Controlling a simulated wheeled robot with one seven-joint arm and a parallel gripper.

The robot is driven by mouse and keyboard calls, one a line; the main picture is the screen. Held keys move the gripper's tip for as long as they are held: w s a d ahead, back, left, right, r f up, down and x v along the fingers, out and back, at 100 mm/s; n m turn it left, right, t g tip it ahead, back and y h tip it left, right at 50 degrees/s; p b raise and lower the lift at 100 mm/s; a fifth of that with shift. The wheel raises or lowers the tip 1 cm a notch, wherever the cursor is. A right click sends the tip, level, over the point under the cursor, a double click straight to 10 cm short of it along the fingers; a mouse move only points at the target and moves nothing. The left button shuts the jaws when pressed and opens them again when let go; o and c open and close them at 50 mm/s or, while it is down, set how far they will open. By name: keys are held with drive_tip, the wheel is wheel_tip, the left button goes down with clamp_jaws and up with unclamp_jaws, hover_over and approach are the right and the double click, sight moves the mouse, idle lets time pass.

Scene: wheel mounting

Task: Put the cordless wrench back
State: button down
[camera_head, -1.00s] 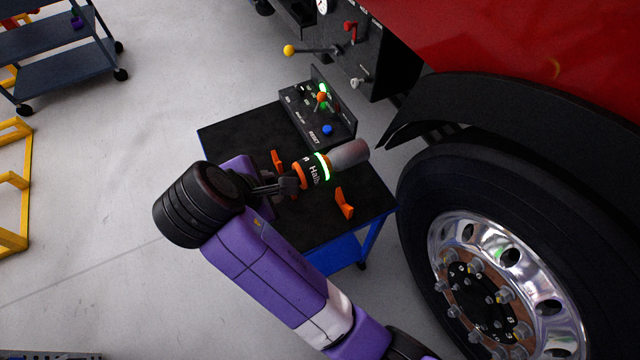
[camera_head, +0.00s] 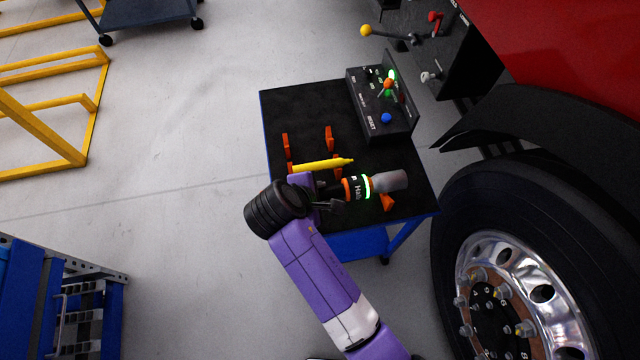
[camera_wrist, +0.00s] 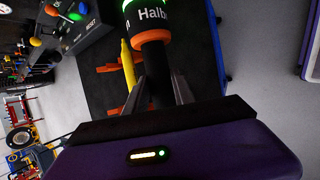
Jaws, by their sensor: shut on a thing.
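My gripper (camera_head: 336,193) is shut on the cordless wrench (camera_head: 357,187) at its dark rear part. The wrench has orange bands, a glowing green ring and a grey nose pointing right. It is over the front part of the black-topped cart (camera_head: 300,112); I cannot tell whether it touches anything. An orange holder (camera_head: 387,202) shows just below the nose, and the wrench and my arm hide other parts near it. In the wrist view the wrench (camera_wrist: 152,40) extends forward from between my fingers (camera_wrist: 158,92).
A yellow tool (camera_head: 318,165) lies beside the wrench, by more orange holders (camera_head: 285,142). A control box (camera_head: 380,105) with knobs stands at the cart's back right. The truck wheel (camera_head: 510,280) is close on the right. Open floor (camera_head: 190,130) lies left of the cart.

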drive_tip(key=shift+w+f, duration=0.1)
drive_tip(key=shift+f, duration=1.45)
drive_tip(key=shift+a+f+p, duration=0.1)
drive_tip(key=shift+f+p, duration=0.3)
drive_tip(key=shift+f, duration=0.25)
drive_tip(key=c, duration=1.1)
unclamp_jaws()
drive_tip(key=shift+f, duration=0.15)
drive_tip(key=shift+o, duration=0.2)
drive_tip(key=shift+f+b, duration=0.4)
drive_tip(key=shift+b, duration=0.35)
drive_tip(key=v, duration=0.8)
drive_tip(key=shift+s+d, duration=0.25)
drive_tip(key=shift+s, duration=0.05)
